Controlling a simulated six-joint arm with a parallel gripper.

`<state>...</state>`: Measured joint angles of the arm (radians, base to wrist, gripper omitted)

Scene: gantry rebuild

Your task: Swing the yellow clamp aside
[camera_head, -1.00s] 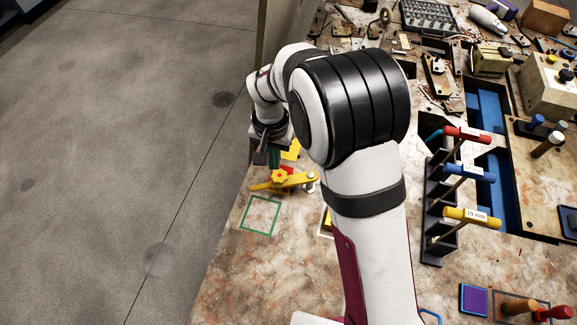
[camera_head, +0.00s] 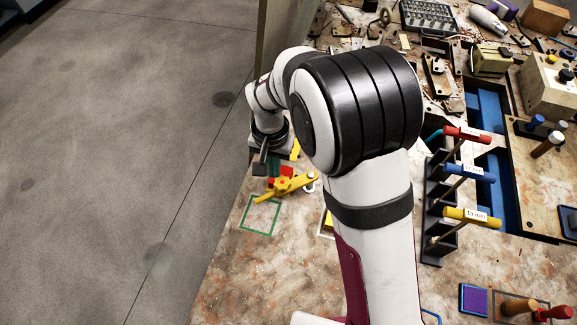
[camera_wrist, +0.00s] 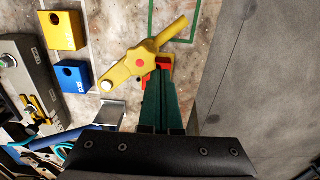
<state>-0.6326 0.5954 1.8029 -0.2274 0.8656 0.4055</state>
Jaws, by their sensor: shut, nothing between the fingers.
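The yellow clamp (camera_head: 290,185) is on the worktable near its left edge, below my wrist in the head view. It also shows in the wrist view (camera_wrist: 141,57), with a round lobed hub, a red centre and a bar reaching to the upper right. A silver stud is at its other end. My gripper (camera_wrist: 160,78) is shut and empty, with its dark green fingertips close beside the clamp's hub. I cannot tell whether they touch it. A red part (camera_wrist: 166,61) shows partly under the clamp by the fingertips; the rest is hidden.
A green outlined square (camera_head: 260,215) on the table lies just below the clamp. A yellow block (camera_wrist: 62,31) and a blue block (camera_wrist: 72,75) are left of it in the wrist view. A rack with handled tools (camera_head: 438,200) stands to the right.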

